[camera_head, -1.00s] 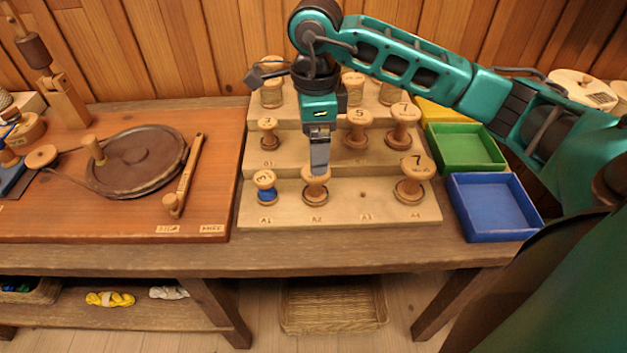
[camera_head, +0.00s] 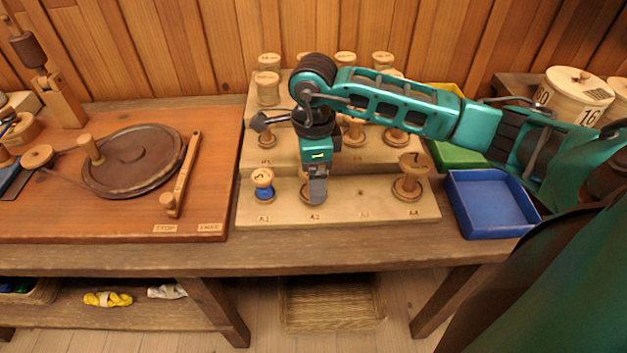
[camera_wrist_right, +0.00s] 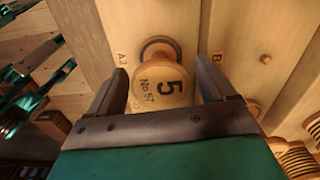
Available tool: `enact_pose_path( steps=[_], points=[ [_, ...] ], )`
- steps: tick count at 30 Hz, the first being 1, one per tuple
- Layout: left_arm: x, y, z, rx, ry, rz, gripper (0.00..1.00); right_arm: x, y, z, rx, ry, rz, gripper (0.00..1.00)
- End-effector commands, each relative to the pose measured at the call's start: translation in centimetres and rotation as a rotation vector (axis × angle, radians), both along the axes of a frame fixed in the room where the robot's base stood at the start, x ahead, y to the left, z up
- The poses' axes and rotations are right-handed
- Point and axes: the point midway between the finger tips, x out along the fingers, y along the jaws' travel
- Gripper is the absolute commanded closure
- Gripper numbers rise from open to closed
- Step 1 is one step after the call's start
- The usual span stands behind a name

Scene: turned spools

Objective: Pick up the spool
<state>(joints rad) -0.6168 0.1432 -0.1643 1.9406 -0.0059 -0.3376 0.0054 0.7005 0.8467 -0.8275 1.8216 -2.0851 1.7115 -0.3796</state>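A turned wooden spool (camera_wrist_right: 162,82) marked "5" and "No 57" stands on the stepped rack (camera_head: 366,205) at the A2 place in the front row. In the head view this spool (camera_head: 305,192) is mostly hidden behind my right gripper. My right gripper (camera_head: 316,198) is low at the spool. In the right wrist view its two fingers (camera_wrist_right: 165,86) are spread, one on each side of the spool's top, with a visible gap at the right finger. My left gripper is out of view.
A spool with blue thread (camera_head: 263,186) stands at A1, left of the gripper, and another spool (camera_head: 411,178) at A4. More spools stand on the steps behind. A blue tray (camera_head: 490,233) is to the right, and a board with a dark round disc (camera_head: 133,160) to the left.

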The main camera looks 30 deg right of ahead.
Motion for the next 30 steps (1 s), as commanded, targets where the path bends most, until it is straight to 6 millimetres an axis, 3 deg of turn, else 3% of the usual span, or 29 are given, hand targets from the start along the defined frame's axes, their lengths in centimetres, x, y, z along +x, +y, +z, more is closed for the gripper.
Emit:
enact_pose_path(
  steps=[2, 16, 25, 30],
  points=[
    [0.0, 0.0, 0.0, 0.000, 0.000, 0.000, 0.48, 0.0, 0.0, 0.0, 0.000, 0.000, 0.000, 0.25],
    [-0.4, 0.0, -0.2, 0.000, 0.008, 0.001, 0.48, 0.0, 0.0, 0.1, 0.001, 0.000, 0.000, 0.70],
    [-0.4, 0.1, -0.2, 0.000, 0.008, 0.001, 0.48, 0.0, 0.0, 0.2, 0.000, -0.001, 0.000, 0.72],
    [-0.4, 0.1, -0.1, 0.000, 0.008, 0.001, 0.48, 0.1, 0.0, 1.5, 0.000, -0.004, 0.000, 0.72]
  ],
)
